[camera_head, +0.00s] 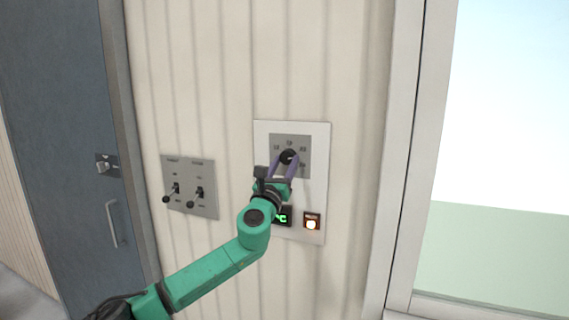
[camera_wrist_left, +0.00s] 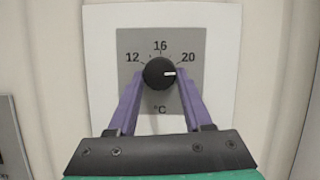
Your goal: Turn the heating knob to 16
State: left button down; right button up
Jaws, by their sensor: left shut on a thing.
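The heating knob (camera_head: 288,157) is a round black dial on a grey plate in the white wall panel. In the left wrist view the knob (camera_wrist_left: 159,73) has a white mark pointing right, slightly below the 20. The numbers 12, 16 and 20 stand in an arc above it, with 16 at the top and °C below. My left gripper (camera_head: 284,164) has purple fingers, one on each side of the knob, and is shut on it. The fingers (camera_wrist_left: 159,80) partly cover the plate beside the knob. My right gripper is not in view.
A lit orange button (camera_head: 311,221) and a green display (camera_head: 284,216), partly hidden by my arm, sit low on the panel. A grey plate with two levers (camera_head: 189,187) is to the left. A blue-grey door (camera_head: 58,130) stands further left, and a window (camera_head: 510,130) at right.

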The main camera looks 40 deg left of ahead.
pick_arm(q)
jog(key=n+g+y, duration=0.1)
jog(key=n, duration=0.2)
jog(key=n+y+p, duration=0.1)
jog(key=n, duration=0.1)
jog(key=shift+d+r+n+g+y, duration=0.2)
jog(key=shift+n+g+y, duration=0.1)
jog(key=shift+n+g, duration=0.1)
jog(key=n+g+y+p, duration=0.1)
jog(key=n, duration=0.2)
jog(key=n+g+p, duration=0.1)
jog(key=n, duration=0.2)
jog(key=shift+w+d+r+y, duration=0.1)
jog(key=shift+d+y, duration=0.05)
jog(key=shift+y, duration=0.25)
jog(key=n+g, duration=0.1)
jog(key=n, duration=0.1)
jog(key=n+g+p, duration=0.1)
jog(key=n, duration=0.1)
jog(key=n+p, duration=0.1)
jog(key=n, duration=0.1)
jog(key=shift+d+r+g, duration=0.15)
jog(key=shift+r+g, duration=0.1)
jog(key=shift+g, duration=0.15)
jog(key=shift+n+g+p, duration=0.5)
jog(key=shift+n+p, duration=0.15)
jog(key=shift+n, duration=0.85)
jog(key=shift+c, duration=1.6)
grip_release()
jog(key=shift+w, duration=0.1)
